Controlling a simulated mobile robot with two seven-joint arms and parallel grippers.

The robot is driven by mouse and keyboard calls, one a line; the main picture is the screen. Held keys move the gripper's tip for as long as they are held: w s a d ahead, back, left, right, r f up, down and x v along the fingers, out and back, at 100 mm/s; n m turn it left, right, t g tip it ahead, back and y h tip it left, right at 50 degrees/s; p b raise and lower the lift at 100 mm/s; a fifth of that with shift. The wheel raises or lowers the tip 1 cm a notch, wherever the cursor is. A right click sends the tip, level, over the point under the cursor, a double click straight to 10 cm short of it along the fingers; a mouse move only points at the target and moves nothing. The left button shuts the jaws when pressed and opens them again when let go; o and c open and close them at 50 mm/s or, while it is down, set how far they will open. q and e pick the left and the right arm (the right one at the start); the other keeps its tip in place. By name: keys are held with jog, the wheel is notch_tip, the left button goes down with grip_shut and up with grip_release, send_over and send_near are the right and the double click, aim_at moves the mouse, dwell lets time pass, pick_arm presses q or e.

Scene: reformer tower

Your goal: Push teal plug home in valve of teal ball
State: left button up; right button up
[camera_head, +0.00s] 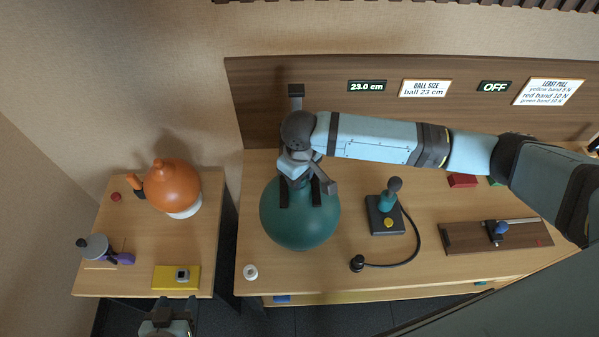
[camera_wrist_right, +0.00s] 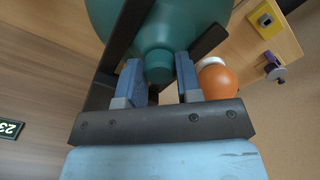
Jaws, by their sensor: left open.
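The teal ball (camera_head: 300,222) stands at the left end of the main table, and fills the top of the right wrist view (camera_wrist_right: 110,20). A teal stub (camera_wrist_right: 158,66) points from it towards the right wrist camera; I cannot tell plug from valve there. My right gripper (camera_wrist_right: 160,78) has its two blue-grey fingers on either side of the stub, but whether they touch it is unclear. In the head view my right arm hides the stub. Two dark bars (camera_head: 316,191) lie beside the right gripper over the ball. My left gripper (camera_head: 167,318) is open, low in the picture, away from the ball.
A pump (camera_head: 385,214) with a black hose stands right of the ball. A white ring (camera_head: 250,271) lies near the front edge. A side table holds an orange ball (camera_head: 174,186), a yellow block (camera_head: 176,277) and a purple-and-grey tool (camera_head: 104,250). A slider board (camera_head: 498,235) lies right.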

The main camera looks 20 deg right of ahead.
jog(key=o, duration=0.4)
notch_tip(320, 180, up, 13)
jog(key=b, duration=0.2)
jog(key=s+a+f+t+y, duration=0.2)
jog(key=s+a+f+y, duration=0.25)
jog(key=s, duration=0.45)
jog(key=s+d+f+m+t+h, duration=0.1)
jog(key=s+d+f+m+h, duration=0.1)
jog(key=s+d+f, duration=0.4)
jog(key=s+d+f+m+h, duration=0.1)
jog(key=s+d+m+h, duration=0.1)
jog(key=s+d, duration=0.7)
jog(key=w+a+f+t, duration=0.1)
jog(key=w+f+t, duration=0.1)
jog(key=f, duration=0.2)
jog(key=w+a+f+t+y, duration=0.1)
jog(key=w+a+f+t, duration=0.1)
jog(key=f, duration=0.3)
jog(key=w+a+f+n+t+y, duration=0.1)
jog(key=w+f+t, duration=0.1)
jog(key=f, duration=0.3)
jog(key=shift+w+a+t, duration=0.15)
jog(key=shift+a+t, duration=0.15)
jog(key=shift+t, duration=0.5)
